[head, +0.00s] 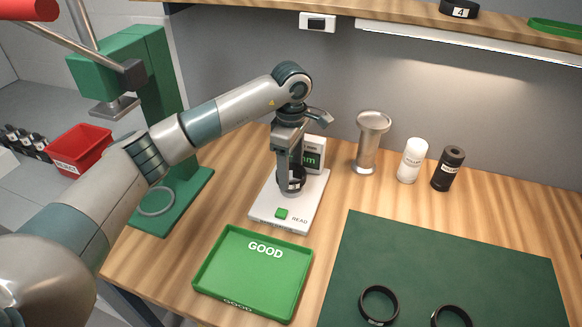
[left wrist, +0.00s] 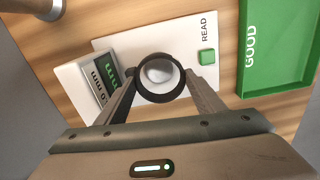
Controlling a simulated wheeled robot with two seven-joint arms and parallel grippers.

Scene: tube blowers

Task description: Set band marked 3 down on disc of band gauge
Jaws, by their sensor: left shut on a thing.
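My left gripper (head: 291,178) is shut on a black band (left wrist: 160,98), one finger on each side of it. The band is over the round pale disc (left wrist: 158,71) of the band gauge, and the disc shows through its opening. The band gauge (head: 263,208) has a white base, a green READ button (head: 281,214) and a display (head: 314,159). In the head view the band (head: 297,184) is partly hidden by the fingers. I cannot tell whether it touches the disc, and its number does not show. My right gripper is not in view.
A green GOOD tray (head: 250,280) lies in front of the gauge. Two black bands (head: 379,305) (head: 452,317) lie on a dark green mat (head: 455,265). A metal stand (head: 368,145), white bottle (head: 412,160) and black bottle (head: 448,168) stand right. A green press (head: 155,90) stands left.

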